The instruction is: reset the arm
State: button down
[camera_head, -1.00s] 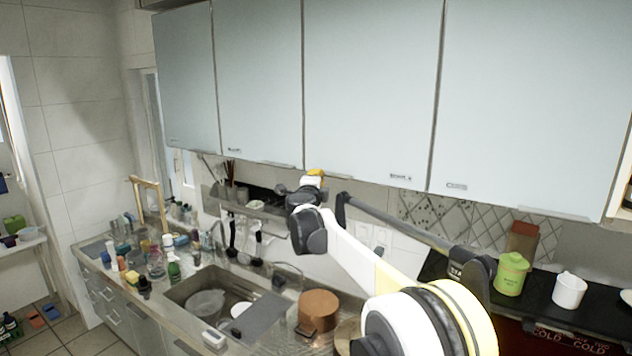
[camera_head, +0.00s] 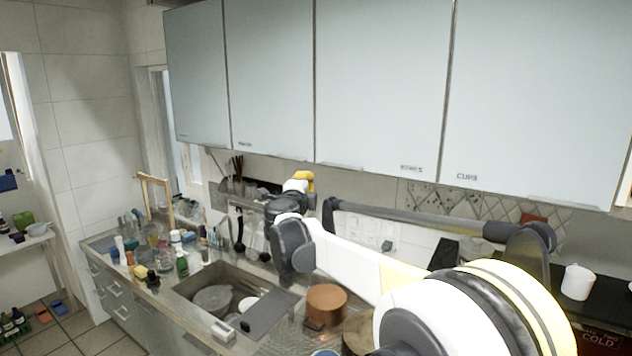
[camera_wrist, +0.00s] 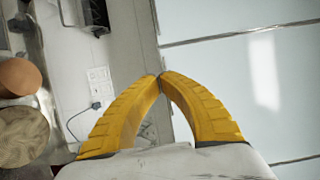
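My gripper (camera_wrist: 161,77) shows in the wrist view with its two yellow fingers curved together and touching at the tips. Nothing is visible between them. In the head view my gripper (camera_head: 304,178) is a small yellow end past the dark wrist joints, near the lower edge of the wall cabinets. It appears apart from everything around it, though its distance from the cabinets is hard to tell. My white, grey and yellow arm reaches from the lower right toward the middle.
Pale blue wall cabinets (camera_head: 380,80) hang above. Below are a sink (camera_head: 218,290), a copper pot (camera_head: 326,303) and several bottles. A white mug (camera_head: 577,282) stands on the hob side at right. Wall sockets (camera_wrist: 100,82) show in the wrist view.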

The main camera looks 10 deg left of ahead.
jog(key=s+d+f+n+g+y+b, duration=0.1)
jog(key=s+d+f+n+y+b, duration=0.15)
jog(key=s+d+n+b, duration=0.4)
jog(key=s+d+f+n+y+b, duration=0.1)
jog(key=s+d+n+y+b, duration=0.35)
jog(key=s+d, duration=0.25)
jog(key=s+d+f+n+g+h+b, duration=0.2)
jog(key=s+d+f+g+b, duration=0.1)
jog(key=s+d+f, duration=0.5)
jog(key=s+d+f+n+g+h+b, duration=0.2)
jog(key=s+d+f+b, duration=0.4)
jog(key=s+f, duration=0.9)
jog(key=s+d+f+n+g+h+b, duration=0.2)
jog(key=s+d+f, duration=0.9)
jog(key=f, duration=0.7)
jog(key=g+h+b, duration=0.1)
jog(key=g+b, duration=0.1)
jog(key=b, duration=0.1)
jog(key=shift+s+d+f+n+g+h, duration=0.2)
jog(key=shift+d+f+n+g+h, duration=0.1)
jog(key=shift+d+g, duration=0.1)
